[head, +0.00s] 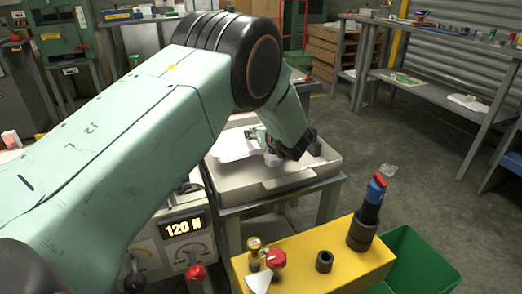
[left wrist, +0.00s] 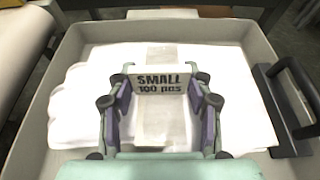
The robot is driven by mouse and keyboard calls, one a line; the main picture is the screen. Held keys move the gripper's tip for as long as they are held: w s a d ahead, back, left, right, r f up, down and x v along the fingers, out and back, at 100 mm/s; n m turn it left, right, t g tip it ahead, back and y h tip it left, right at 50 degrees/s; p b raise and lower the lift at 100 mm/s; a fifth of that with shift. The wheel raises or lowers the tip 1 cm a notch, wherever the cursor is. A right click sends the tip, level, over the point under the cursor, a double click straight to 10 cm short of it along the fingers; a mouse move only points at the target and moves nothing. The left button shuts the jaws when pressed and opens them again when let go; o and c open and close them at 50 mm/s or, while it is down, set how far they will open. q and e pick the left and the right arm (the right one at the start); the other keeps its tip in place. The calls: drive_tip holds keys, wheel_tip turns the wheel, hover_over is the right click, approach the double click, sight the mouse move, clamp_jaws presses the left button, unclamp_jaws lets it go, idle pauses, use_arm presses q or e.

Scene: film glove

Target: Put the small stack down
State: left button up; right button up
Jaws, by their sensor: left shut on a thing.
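My right gripper is not in view.
A dark handle (left wrist: 287,95) stands at the tray's right side. In front of the tray are a yellow block (head: 318,262) with upright tools and a green bin (head: 420,262). A machine with a "120 N" display (head: 185,227) is at left.

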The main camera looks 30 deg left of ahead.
use_arm(q)
drive_tip(key=shift+w+f, duration=0.15)
drive_tip(key=shift+f, duration=0.8)
wheel_tip(320, 180, down, 2)
drive_tip(key=shift+f+b, duration=0.15)
drive_tip(key=shift+b, duration=0.55)
drive_tip(key=shift+f, duration=0.25)
drive_tip(key=o, duration=1.2)
drive_tip(key=shift+f, duration=0.15)
drive_tip(key=shift+c, duration=0.2)
